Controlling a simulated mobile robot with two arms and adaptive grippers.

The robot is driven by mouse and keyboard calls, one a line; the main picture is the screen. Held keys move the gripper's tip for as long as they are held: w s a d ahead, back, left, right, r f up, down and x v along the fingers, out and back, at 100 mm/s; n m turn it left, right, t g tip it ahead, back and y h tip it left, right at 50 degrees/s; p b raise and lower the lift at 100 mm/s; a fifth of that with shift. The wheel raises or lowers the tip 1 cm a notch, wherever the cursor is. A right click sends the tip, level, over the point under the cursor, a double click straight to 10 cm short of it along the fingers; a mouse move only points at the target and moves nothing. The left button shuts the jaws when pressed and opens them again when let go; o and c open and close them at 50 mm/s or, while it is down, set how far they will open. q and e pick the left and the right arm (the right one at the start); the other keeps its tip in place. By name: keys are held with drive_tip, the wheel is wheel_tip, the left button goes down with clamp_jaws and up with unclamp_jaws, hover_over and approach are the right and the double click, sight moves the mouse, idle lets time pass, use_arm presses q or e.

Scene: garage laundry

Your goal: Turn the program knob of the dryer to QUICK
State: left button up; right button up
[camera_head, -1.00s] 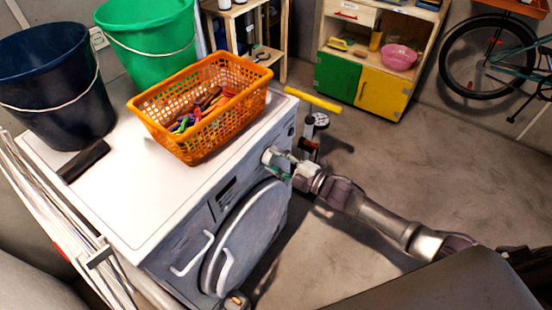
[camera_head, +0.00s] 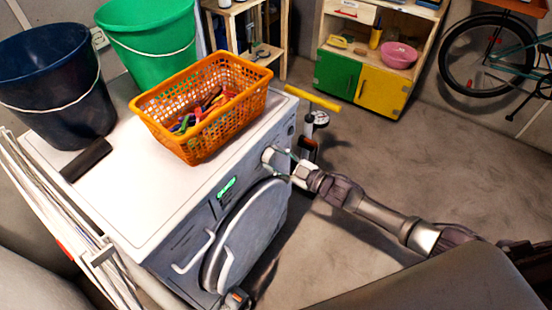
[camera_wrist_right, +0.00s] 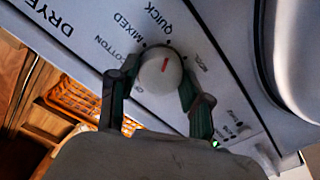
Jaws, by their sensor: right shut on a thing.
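The dryer (camera_head: 190,240) stands at the left with its round door shut. A small display (camera_head: 227,187) on its front glows green. My right gripper (camera_head: 283,163) reaches its control panel at the far end. In the right wrist view, the gripper (camera_wrist_right: 158,84) is shut on the round, pale program knob (camera_wrist_right: 158,76), one finger on each side. The knob's red mark (camera_wrist_right: 166,63) points up, toward the dot beside the QUICK label (camera_wrist_right: 158,20). MIXED and COTTON lie to the left of it.
An orange basket (camera_head: 230,113) of clothes pegs, a dark blue bucket (camera_head: 50,95) and a green bucket (camera_head: 150,45) stand on the dryer. A floor pump with a yellow handle (camera_head: 312,97) stands close beyond my right gripper. The floor at right is mostly clear.

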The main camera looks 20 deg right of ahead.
drive_tip(key=shift+f, duration=0.1)
idle(0.3)
drive_tip(key=o, duration=1.2)
drive_tip(key=v, duration=1.2)
drive_tip(key=shift+d, duration=0.1)
drive_tip(key=s+d+f+m+g+h, duration=0.1)
drive_tip(key=s+d+f+m+h, duration=0.2)
drive_tip(key=f, duration=0.6)
drive_tip(key=s+d+f+m+g+h+p, duration=0.1)
drive_tip(key=s+f+m+g+h, duration=0.2)
drive_tip(key=f, duration=0.6)
drive_tip(key=s+d+f+m+h, duration=0.25)
drive_tip(key=s+f, duration=0.25)
drive_tip(key=f, duration=0.3)
drive_tip(key=s+a+f+m+g, duration=0.1)
drive_tip(key=s+a+f+g, duration=0.1)
drive_tip(key=s, duration=0.8)
drive_tip(key=s+a+f+m+g+h, duration=0.1)
drive_tip(key=s+a+f+g, duration=0.2)
drive_tip(key=s+f, duration=0.4)
drive_tip(key=s+a+f+m+g+h+p, duration=0.1)
drive_tip(key=s+a+f+g, duration=0.2)
drive_tip(key=s, duration=1)
wheel_tip(320, 180, down, 2)
drive_tip(key=shift+s+f+g+h, duration=0.1)
drive_tip(key=shift+f+g+h, duration=0.15)
drive_tip(key=shift+g, duration=0.35)
